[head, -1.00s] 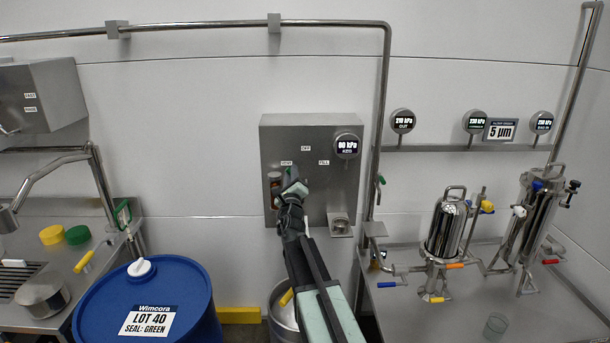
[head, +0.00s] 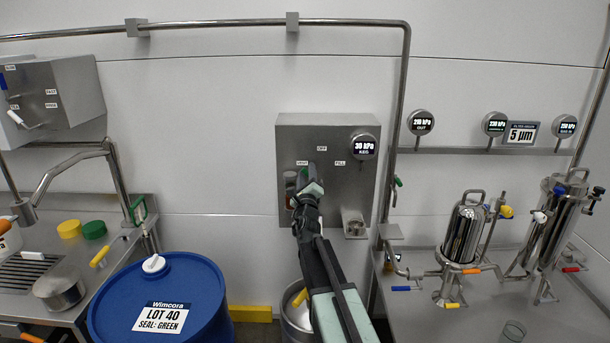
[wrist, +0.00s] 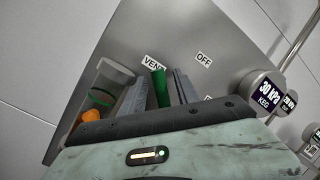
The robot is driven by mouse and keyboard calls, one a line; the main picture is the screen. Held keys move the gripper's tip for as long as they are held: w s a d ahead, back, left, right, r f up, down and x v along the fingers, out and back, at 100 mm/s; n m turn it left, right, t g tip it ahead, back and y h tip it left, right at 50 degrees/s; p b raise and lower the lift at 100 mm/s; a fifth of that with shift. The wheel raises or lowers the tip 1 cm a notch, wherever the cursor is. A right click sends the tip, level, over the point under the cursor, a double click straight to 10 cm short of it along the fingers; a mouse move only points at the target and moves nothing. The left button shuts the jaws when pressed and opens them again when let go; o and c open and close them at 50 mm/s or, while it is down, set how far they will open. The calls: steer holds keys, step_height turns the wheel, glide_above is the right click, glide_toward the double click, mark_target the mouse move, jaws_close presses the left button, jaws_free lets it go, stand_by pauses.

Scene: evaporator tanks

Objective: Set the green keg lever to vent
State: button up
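The green keg lever (wrist: 160,88) stands between my gripper's two fingers in the wrist view, its end beside the VENT label (wrist: 154,63). My gripper (wrist: 160,92) is at the lever; whether its fingers press on it or stand slightly apart I cannot tell. In the head view my gripper (head: 309,180) is at the left of the grey wall panel (head: 330,135) and hides most of the lever. The OFF label (wrist: 204,60) is to the right of VENT.
A clear cylinder with an orange part (wrist: 100,98) is left of my fingers. A metal spout (head: 353,222) juts out at the panel's lower right. A blue drum (head: 160,295) stands left of my arm, and a bench with steel filter housings (head: 465,232) is at right.

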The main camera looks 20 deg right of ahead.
steer(key=b+v, duration=0.2)
steer(key=v, duration=0.5)
steer(key=shift+s, duration=0.4)
steer(key=shift+a+f, duration=0.1)
